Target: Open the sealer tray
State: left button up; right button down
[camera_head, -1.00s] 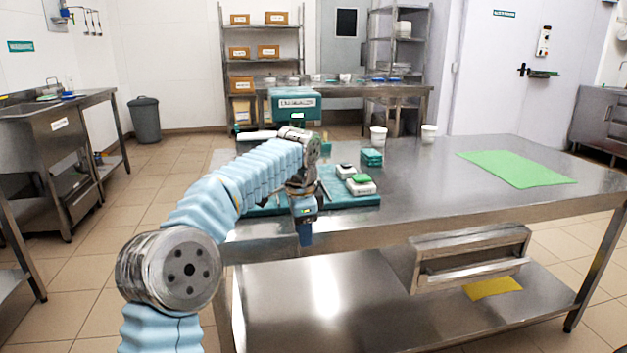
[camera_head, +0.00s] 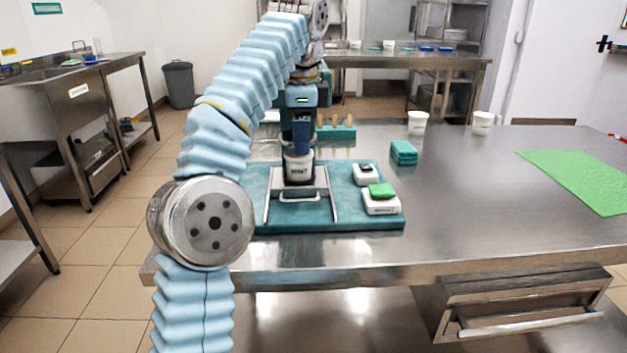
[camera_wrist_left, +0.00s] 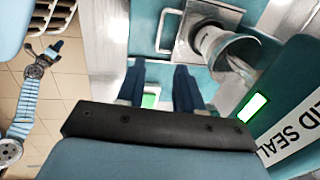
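The lid sealer stands on a teal base (camera_head: 355,218), its upper body mostly hidden behind my left arm. The sealer tray (camera_head: 300,188), a metal piece with a handle, lies low on the base between two metal rails. The tray also shows in the left wrist view (camera_wrist_left: 228,14), with its bar handle (camera_wrist_left: 160,30) and a labelled white cup (camera_wrist_left: 212,42) in it. My left gripper (camera_head: 302,145) hangs pointing down above the tray area. In the left wrist view its two blue fingers (camera_wrist_left: 160,75) are apart with nothing held, beside the handle and not touching it.
A small white box with a green top (camera_head: 381,198) and another white box (camera_head: 365,173) sit at the base's right. A teal stack (camera_head: 403,152), two white cups (camera_head: 418,122) and a green mat (camera_head: 585,180) lie farther right. Another blue-sleeved arm (camera_wrist_left: 22,115) shows in the left wrist view.

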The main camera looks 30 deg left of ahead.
aim_at(301, 199)
pick_arm(q)
jog(key=f, duration=0.4)
jog(key=w+a+f, duration=0.1)
jog(key=f, duration=0.4)
jog(key=w+f+b, duration=0.1)
jog(key=f, duration=0.3)
jog(key=shift+a+f, duration=0.2)
grip_shut()
dwell(0.9)
